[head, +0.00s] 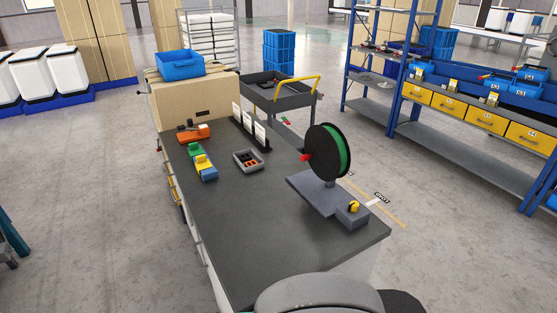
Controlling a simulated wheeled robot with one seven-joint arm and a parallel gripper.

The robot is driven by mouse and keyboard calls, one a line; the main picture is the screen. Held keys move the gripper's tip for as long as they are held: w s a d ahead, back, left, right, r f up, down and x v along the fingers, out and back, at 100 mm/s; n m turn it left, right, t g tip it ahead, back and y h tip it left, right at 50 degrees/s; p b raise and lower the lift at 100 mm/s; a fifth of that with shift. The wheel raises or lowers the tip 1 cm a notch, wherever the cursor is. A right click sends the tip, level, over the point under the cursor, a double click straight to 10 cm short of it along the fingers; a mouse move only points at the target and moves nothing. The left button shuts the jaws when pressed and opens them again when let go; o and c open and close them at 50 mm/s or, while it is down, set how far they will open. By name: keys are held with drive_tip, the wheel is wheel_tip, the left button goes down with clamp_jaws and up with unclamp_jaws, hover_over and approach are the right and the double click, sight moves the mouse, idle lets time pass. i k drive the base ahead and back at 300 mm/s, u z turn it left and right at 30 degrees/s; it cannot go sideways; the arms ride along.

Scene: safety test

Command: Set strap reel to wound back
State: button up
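The strap reel (329,151) stands upright near the right edge of the dark workbench (231,235). It is a large black disc with a green band showing along its right side. A red piece (306,156) sticks out at its left side. The reel is mounted on a short post above a grey base plate (311,196). A small grey box (351,215) with a yellow knob (354,206) sits at the plate's front right corner. How far the strap is wound cannot be told from here. My gripper is not in view.
On the bench stand a small grey tray (248,161), yellow and blue bins (205,168), an orange tool (194,133) and a black rack with white cards (250,130). A grey cart (279,94) stands behind. The bench's front left area is clear.

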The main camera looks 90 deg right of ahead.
sight(328, 154)
drive_tip(key=z, duration=0.25)
drive_tip(key=i, duration=0.9)
drive_tip(key=z, duration=1.2)
drive_tip(key=i, duration=0.75)
drive_tip(key=z, duration=0.8)
